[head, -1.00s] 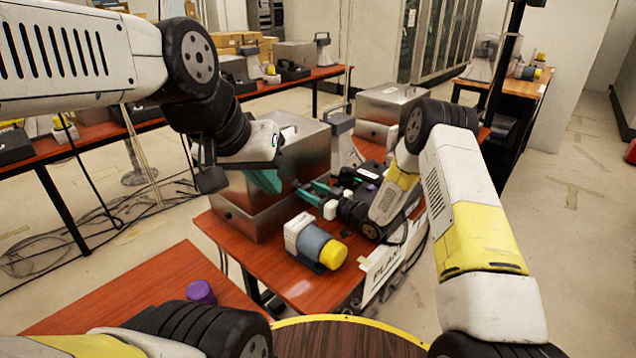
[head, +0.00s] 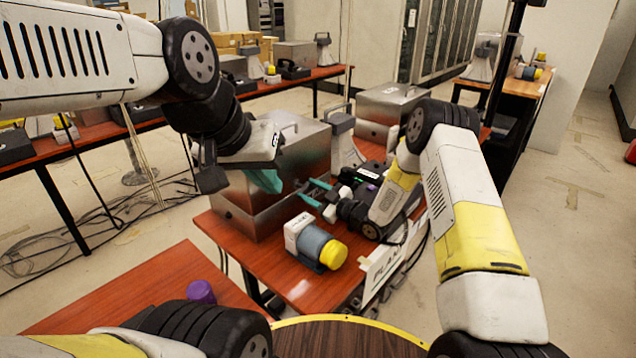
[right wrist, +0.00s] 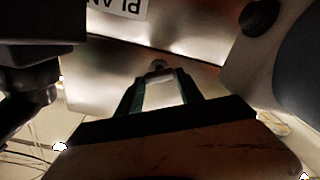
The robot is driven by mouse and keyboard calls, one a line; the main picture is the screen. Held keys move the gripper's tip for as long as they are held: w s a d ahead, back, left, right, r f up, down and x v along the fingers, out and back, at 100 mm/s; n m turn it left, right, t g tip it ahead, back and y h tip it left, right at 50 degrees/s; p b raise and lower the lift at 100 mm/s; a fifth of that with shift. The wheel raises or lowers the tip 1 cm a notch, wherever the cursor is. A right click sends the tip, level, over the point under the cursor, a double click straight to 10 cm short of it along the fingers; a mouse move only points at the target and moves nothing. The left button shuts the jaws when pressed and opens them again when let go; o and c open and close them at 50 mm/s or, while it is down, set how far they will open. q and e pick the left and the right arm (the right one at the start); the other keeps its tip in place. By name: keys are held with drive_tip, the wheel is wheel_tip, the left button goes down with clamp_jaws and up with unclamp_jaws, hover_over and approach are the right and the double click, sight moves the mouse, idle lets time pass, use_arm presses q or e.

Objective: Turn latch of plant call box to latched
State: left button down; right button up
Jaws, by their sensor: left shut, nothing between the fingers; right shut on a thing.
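The plant call box is a metal box (head: 300,150) with a top handle, standing on the red-brown table; its label shows partly and upside down in the right wrist view (right wrist: 118,6). My right gripper (head: 306,190) reaches the box's right-hand face from the right. In the right wrist view its teal fingers (right wrist: 162,80) are shut around a small latch part (right wrist: 158,66) on the metal face. The latch's exact angle is hard to tell. My left gripper (head: 264,181) is in front of the box's left side, shut and empty, with its fingers partly hidden.
A blue-grey cylinder with a yellow cap (head: 322,247) lies near the table's front edge. A black device (head: 372,178) and grey horn speaker (head: 343,140) stand behind my right gripper. A purple cylinder (head: 201,291) stands on the nearer table.

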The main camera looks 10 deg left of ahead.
drive_tip(key=n, duration=0.6)
drive_tip(key=shift+f, duration=0.15)
drive_tip(key=n, duration=0.6)
drive_tip(key=shift+s+f, duration=0.1)
drive_tip(key=shift+n, duration=0.3)
drive_tip(key=o, duration=1.4)
drive_tip(key=v, duration=0.7)
drive_tip(key=shift+s+d, duration=0.2)
drive_tip(key=shift+d, duration=0.15)
